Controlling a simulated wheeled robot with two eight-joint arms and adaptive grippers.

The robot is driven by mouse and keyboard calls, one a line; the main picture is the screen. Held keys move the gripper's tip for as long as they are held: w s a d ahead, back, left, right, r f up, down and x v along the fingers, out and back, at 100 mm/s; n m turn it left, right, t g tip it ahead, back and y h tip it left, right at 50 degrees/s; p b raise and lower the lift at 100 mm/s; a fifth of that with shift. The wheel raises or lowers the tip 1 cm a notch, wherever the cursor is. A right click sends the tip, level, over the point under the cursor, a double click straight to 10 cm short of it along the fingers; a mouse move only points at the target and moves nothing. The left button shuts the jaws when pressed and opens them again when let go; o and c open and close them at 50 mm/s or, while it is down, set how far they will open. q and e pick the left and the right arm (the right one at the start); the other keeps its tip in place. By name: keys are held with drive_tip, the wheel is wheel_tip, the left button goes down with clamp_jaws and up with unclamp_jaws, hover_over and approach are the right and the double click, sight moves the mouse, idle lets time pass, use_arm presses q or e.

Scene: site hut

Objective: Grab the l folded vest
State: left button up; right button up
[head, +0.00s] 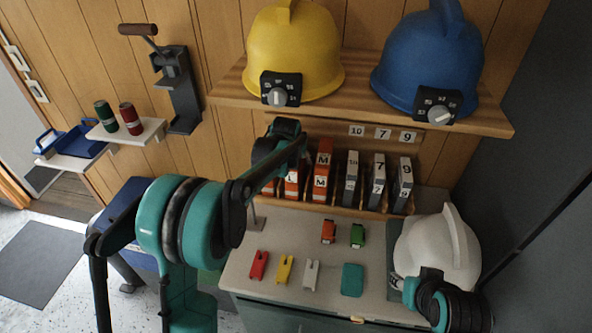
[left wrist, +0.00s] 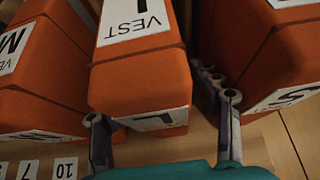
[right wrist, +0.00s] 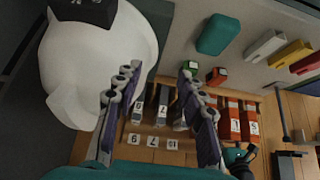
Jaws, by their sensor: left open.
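The L folded vest (head: 291,185) is an orange block with a white label, standing in the row under the helmet shelf. In the left wrist view the L vest (left wrist: 138,85) fills the middle, its VEST label upside down. My left gripper (left wrist: 165,125) is open, with one finger on each side of the vest's near end; whether they touch it I cannot tell. In the head view my left gripper (head: 285,150) partly hides the vests. My right gripper (right wrist: 155,95) is open and empty, beside the white helmet (head: 438,250).
An M vest (head: 322,165) and an S vest (left wrist: 275,65) flank the L vest closely. Grey numbered boxes (head: 377,180) stand to the right. The shelf (head: 350,112) with yellow and blue helmets overhangs the row. Small coloured items lie on the counter (head: 330,250).

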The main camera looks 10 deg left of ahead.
use_arm(q)
drive_tip(key=c, duration=1.4)
drive_tip(key=shift+r, duration=0.1)
